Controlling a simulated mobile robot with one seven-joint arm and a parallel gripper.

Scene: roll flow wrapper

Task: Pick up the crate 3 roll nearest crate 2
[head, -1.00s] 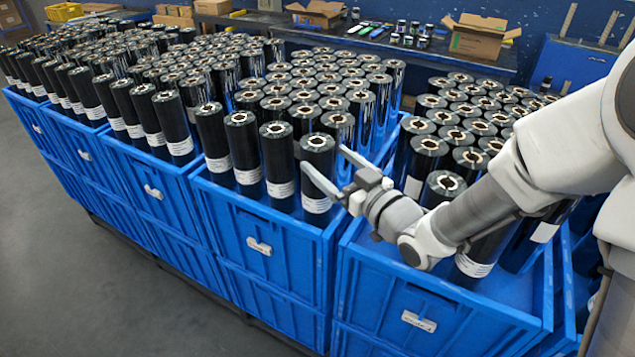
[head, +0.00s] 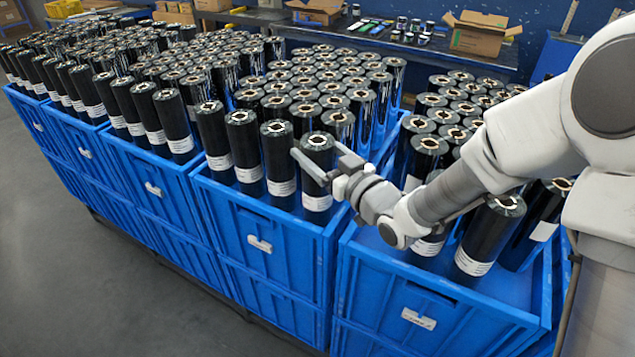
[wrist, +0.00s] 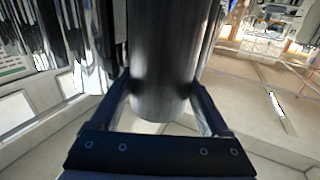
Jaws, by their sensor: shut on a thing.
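The roll (head: 317,190) is a tall black cylinder with a pale core and a white label band near its foot. It stands at the front right corner of the middle blue crate (head: 262,275), beside the right-hand crate (head: 420,300). My gripper (head: 322,168) is shut on this roll from its right side, at its upper part. In the wrist view the dark roll (wrist: 163,60) sits between the two fingers of my gripper (wrist: 160,100). The roll looks upright, and I cannot tell whether its foot touches the crate floor. The crate labels are too small to read surely.
Several other black rolls (head: 277,165) stand close on the left and behind. The right crate holds more rolls (head: 487,240), partly hidden by my arm, with bare floor at its front left. A bench with cardboard boxes (head: 480,35) runs along the back.

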